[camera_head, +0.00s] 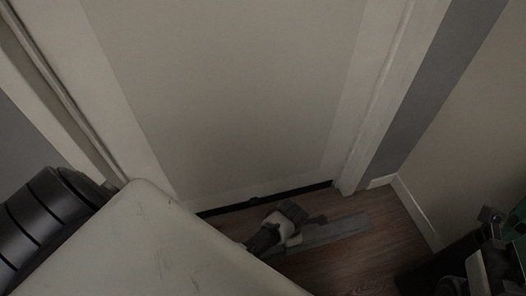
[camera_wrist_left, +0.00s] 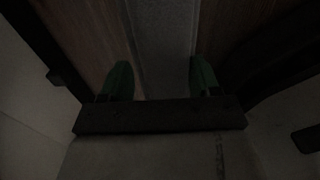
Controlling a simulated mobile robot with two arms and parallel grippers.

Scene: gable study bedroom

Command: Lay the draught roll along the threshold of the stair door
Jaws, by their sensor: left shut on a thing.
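The stair door (camera_head: 225,95) is a pale closed panel in a light frame. A dark strip (camera_head: 300,190) runs along its bottom edge at the threshold. The grey draught roll (camera_head: 340,229) lies roughly parallel to that strip, a little out from the door, with brown floor between. I cannot tell whether it touches the floor. My left gripper (camera_head: 289,222) is shut on the roll, hiding part of it. In the left wrist view the roll (camera_wrist_left: 165,50) passes between the green fingertips. My right gripper (camera_head: 516,218) shows only partly at the right edge, its jaws unclear.
My pale left arm covers the lower left of the head view. A door jamb (camera_head: 378,95) and a side wall with a white skirting board (camera_head: 415,212) close in on the right. Bare wood floor (camera_head: 350,265) shows in front of the roll.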

